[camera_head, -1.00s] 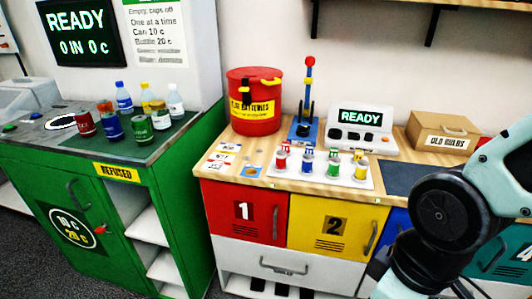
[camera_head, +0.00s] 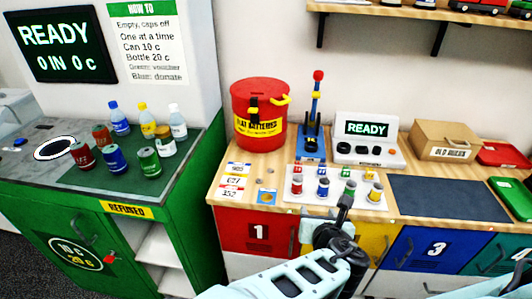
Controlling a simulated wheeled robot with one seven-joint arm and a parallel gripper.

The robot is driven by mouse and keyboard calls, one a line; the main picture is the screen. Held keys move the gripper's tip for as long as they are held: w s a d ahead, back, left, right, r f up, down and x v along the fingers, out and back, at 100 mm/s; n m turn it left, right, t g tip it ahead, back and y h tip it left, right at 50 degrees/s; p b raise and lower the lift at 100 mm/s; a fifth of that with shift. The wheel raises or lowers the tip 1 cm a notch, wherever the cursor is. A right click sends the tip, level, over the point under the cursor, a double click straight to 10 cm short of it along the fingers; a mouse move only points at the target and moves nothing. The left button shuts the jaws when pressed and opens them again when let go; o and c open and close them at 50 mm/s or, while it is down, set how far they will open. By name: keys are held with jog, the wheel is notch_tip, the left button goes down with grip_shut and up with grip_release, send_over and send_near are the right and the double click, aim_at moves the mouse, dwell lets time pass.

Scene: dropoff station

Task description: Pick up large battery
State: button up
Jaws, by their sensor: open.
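Several small coloured cylinders that look like batteries stand on a white tray (camera_head: 308,204) on the wooden counter: a red one (camera_head: 297,185), a blue one (camera_head: 322,188), a green one (camera_head: 348,190) and a yellow one (camera_head: 375,192). I cannot tell from their size here which one is the large battery. My gripper (camera_head: 345,208) is open over the front edge of the counter, just in front of the tray. It partly covers the tray's front and the yellow drawer, and nothing shows between its fingers.
A red flat-batteries bin (camera_head: 258,135), a blue stand with a lever (camera_head: 311,145) and a READY panel (camera_head: 368,150) stand behind the tray. A dark mat (camera_head: 445,198) to the right is clear. An old-bulbs box (camera_head: 445,141) is at the back right.

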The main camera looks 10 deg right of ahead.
aim_at(299, 184)
jog(key=w+b, duration=0.1)
jog(key=w, duration=0.3)
jog(key=w+f+n+b, duration=0.1)
jog(key=w+b, duration=0.1)
jog(key=w, duration=0.2)
jog(key=w+f+n+t+y+b, duration=0.1)
jog(key=w, duration=0.3)
jog(key=shift+a+b, duration=0.4)
jog(key=p+x, duration=0.2)
jog(key=x, duration=0.3)
jog(key=shift+a+f, duration=0.1)
jog(key=shift+a, duration=0.05)
jog(key=shift+w+f, duration=0.35)
jog(key=shift+w, duration=0.2)
jog(key=c, duration=1.1)
